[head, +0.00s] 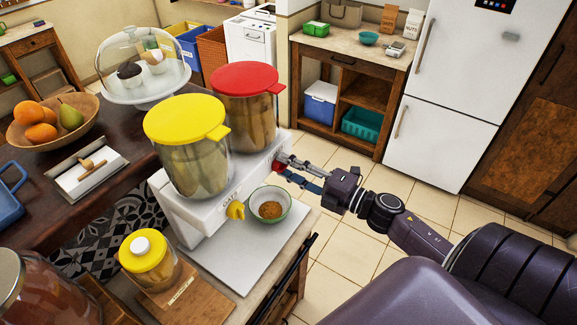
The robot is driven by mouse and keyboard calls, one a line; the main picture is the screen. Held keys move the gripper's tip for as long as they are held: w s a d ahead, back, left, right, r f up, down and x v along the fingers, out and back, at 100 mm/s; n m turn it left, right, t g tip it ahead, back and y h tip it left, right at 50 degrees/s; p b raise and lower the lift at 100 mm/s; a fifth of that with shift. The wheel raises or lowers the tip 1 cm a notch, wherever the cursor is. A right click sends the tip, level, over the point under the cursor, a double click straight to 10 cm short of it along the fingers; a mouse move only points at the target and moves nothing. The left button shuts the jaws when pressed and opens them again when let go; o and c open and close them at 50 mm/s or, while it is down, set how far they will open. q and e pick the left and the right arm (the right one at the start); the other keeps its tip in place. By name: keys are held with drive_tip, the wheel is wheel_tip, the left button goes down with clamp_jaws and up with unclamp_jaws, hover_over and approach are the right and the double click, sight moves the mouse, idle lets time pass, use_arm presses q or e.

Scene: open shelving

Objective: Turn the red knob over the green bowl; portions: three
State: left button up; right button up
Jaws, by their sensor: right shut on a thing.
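The white dispenser (215,205) carries two clear containers, one with a red lid (245,78) and one with a yellow lid (186,119). The red knob (278,167) is on the dispenser's front under the red-lidded container. My right gripper (281,168) is shut on the red knob, and its fingers hide part of it. The green bowl (284,194) sits on the pale tray (245,265) below, just in front of the dispenser, with some brown grain-like contents (270,210) in it. The yellow knob (235,210) is left of the bowl. My left gripper is not in view.
A yellow-lidded jar (148,262) stands on a wooden board (183,300) at the front left. A fruit bowl (25,138) and a glass-domed cake stand (145,92) are farther back. The floor to the right is clear up to the fridge (447,110).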

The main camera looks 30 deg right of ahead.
drive_tip(key=o, duration=1.1)
drive_tip(key=v, duration=1.2)
